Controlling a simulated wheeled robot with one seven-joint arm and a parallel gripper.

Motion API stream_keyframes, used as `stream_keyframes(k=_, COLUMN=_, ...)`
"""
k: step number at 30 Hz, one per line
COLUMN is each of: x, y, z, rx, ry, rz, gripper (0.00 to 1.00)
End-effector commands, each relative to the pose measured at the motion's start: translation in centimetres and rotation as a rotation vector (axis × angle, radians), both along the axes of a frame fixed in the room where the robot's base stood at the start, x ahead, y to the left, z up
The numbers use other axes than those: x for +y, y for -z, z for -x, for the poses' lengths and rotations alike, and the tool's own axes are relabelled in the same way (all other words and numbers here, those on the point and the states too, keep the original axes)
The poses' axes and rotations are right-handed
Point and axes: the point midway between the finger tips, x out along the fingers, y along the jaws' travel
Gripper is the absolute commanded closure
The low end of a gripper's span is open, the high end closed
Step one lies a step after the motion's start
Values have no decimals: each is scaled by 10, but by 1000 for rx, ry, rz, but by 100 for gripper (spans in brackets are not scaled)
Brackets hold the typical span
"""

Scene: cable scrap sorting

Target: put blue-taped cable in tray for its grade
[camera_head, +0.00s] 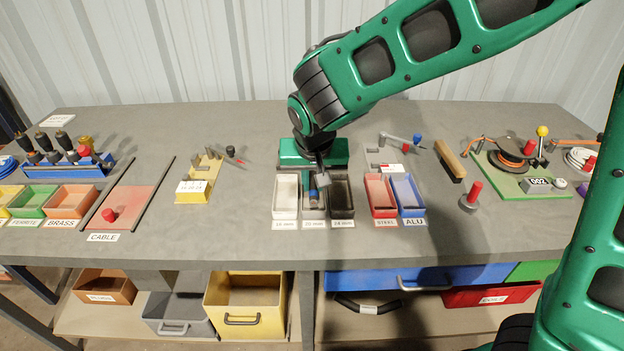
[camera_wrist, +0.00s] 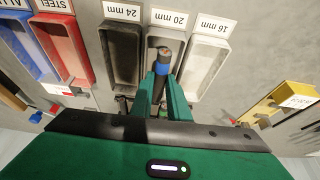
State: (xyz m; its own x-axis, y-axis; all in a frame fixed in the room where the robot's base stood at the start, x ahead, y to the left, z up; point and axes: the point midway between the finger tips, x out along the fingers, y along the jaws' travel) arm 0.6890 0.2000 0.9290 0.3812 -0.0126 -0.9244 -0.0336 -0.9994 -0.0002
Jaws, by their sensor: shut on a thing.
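My gripper (camera_wrist: 163,88) is shut on a short dark cable (camera_wrist: 164,52) with a blue tape band (camera_wrist: 161,68) and a copper-coloured cut end. In the head view the blue band (camera_head: 313,194) shows just below my gripper (camera_head: 316,182). The cable points lengthwise along the middle tray (camera_wrist: 180,38), labelled 20 mm, and is over or inside it; I cannot tell whether it touches the floor. The pale 16 mm tray (camera_head: 285,214) is on the left in the head view and the dark 24 mm tray (camera_head: 342,214) on the right. Both look empty.
Red STEEL (camera_head: 383,212) and blue ALU (camera_head: 413,211) trays stand to the right. A yellow block (camera_head: 196,190) with rods and a red CABLE mat (camera_head: 132,202) are to the left. A reel on a green board (camera_head: 522,184) is far right.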

Motion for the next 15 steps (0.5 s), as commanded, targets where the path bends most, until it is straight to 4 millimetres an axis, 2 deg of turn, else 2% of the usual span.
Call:
stream_keyframes(k=10, x=0, y=0, z=0, rx=0, ry=0, rz=0, gripper=100)
stream_keyframes(k=11, x=0, y=0, z=0, rx=0, ry=0, rz=0, gripper=83)
stream_keyframes(k=12, x=0, y=0, z=0, rx=0, ry=0, rz=0, gripper=73)
stream_keyframes(k=13, x=0, y=0, z=0, rx=0, ry=0, rz=0, gripper=66)
stream_keyframes(k=15, x=0, y=0, z=0, rx=0, ry=0, rz=0, gripper=63)
